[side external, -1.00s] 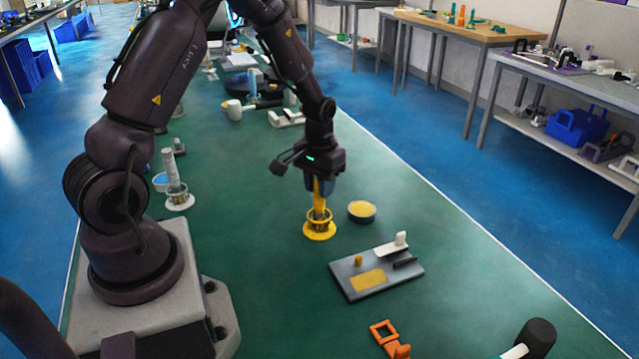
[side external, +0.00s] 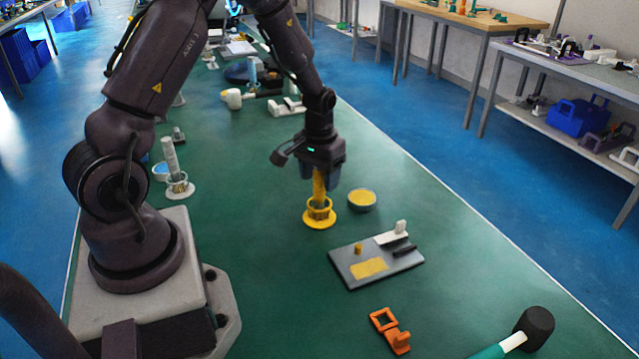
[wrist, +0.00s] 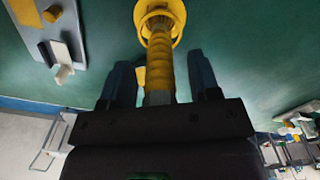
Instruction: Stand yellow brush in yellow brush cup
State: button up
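The yellow brush (side external: 319,186) stands about upright in the yellow brush cup (side external: 320,221), its lower end inside the cup's ring. The cup stands on the green table. In the wrist view, the brush (wrist: 160,65) runs into the yellow cup (wrist: 176,12) at the top edge. My gripper (side external: 321,179) is over the cup, pointing down around the brush's upper part. In the wrist view, my gripper (wrist: 160,63) is open, with one finger on each side of the brush and a gap to both.
A round dish with a yellow top (side external: 362,199) stands close to the right of the cup. A grey tray (side external: 350,270) with small parts lies in front. An orange part (side external: 390,330) lies nearer. A grey brush in a white holder (side external: 180,188) stands to the left.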

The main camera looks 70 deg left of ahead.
notch_tip(320, 180, up, 12)
jog(key=shift+f, duration=0.2)
jog(key=shift+s+r, duration=0.15)
jog(key=shift+r, duration=0.4)
jog(key=s+d+r+m+t, duration=0.5)
jog(key=s+d+r, duration=0.7)
jog(key=s+d, duration=0.2)
jog(key=shift+s+d+r+m+t, duration=0.3)
jog(key=shift+s+d+r+m, duration=0.1)
jog(key=shift+d, duration=0.7)
